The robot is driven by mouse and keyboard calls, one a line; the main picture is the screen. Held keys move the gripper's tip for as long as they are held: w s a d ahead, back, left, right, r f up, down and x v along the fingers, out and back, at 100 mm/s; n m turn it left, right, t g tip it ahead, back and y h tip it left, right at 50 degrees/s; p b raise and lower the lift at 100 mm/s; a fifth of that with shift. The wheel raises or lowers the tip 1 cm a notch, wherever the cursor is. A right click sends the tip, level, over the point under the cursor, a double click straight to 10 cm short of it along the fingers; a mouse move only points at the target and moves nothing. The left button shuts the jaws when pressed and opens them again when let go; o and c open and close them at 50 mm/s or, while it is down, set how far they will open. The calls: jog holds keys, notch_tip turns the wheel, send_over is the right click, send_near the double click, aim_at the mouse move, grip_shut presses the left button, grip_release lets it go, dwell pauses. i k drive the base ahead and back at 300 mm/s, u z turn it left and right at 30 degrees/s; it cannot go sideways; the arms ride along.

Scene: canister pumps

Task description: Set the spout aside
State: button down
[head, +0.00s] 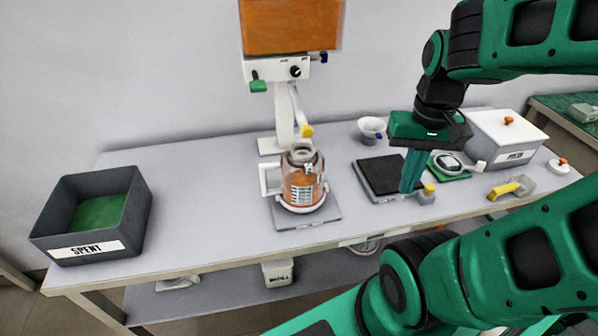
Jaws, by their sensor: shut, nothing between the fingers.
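A white spout (298,108) with a yellow tip hangs from the head of the white dispenser (284,68). It slants down to the right, and its tip is above and behind the glass jug in the picture. The glass jug (302,180) with a white handle holds something orange and stands on a grey plate (310,220). My gripper (405,188) points down, shut and empty, over the right part of the black pad (379,172). It is well to the right of the spout and apart from it. Whether the fingertips touch the pad cannot be told.
A dark bin labelled SPENT (92,215) stands at the left. A white cup (371,130), a small grey block with a yellow top (427,195), a yellow-handled tool (512,187) and a white lidded box (505,140) are near my gripper. The bench (200,200) is clear between bin and jug.

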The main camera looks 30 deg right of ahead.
aim_at(305, 132)
jog(key=z, duration=0.55)
jog(key=k, duration=2.05)
jog(key=u, duration=0.65)
jog(key=i, duration=1)
